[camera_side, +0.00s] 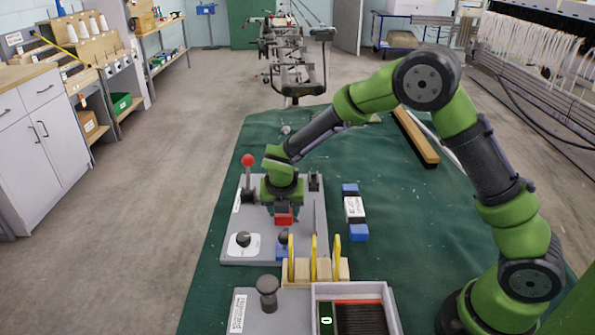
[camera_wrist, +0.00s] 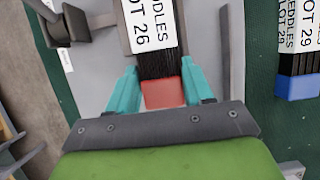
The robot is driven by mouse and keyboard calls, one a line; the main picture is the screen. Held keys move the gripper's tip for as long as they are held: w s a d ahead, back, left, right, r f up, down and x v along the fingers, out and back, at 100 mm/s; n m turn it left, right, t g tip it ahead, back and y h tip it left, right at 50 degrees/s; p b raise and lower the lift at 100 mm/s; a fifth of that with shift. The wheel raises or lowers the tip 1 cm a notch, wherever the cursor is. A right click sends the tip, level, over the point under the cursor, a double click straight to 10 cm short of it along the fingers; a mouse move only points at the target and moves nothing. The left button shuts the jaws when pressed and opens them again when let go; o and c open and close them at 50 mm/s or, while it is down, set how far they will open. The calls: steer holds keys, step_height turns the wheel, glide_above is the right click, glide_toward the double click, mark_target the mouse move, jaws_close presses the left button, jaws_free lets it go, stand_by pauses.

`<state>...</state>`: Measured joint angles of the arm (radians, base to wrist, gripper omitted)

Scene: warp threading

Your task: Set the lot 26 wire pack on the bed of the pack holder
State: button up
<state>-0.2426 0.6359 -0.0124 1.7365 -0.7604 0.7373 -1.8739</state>
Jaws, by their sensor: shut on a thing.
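The lot 26 wire pack (camera_wrist: 158,62) shows dark wires, a white label reading "LOT 26" and a red end block. In the side view its red end (camera_side: 284,218) shows below my gripper (camera_side: 283,206); the rest is mostly hidden. In the wrist view the teal fingers of my gripper (camera_wrist: 160,82) are shut on the pack, one on each side near the red end. The grey pack holder (camera_side: 235,222) lies under it, with a red-knobbed lever (camera_side: 248,161) and a thin dark rail (camera_wrist: 224,55) right of the pack. I cannot tell whether the pack touches the bed.
A blue-ended lot 29 pack (camera_side: 354,210) lies right of the holder on the green table cover (camera_side: 400,235). Nearer are a black knob (camera_side: 267,287) and a grey tray (camera_side: 393,312).

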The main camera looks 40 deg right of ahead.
steer(key=o, duration=1.8)
steer(key=shift+r, duration=3.5)
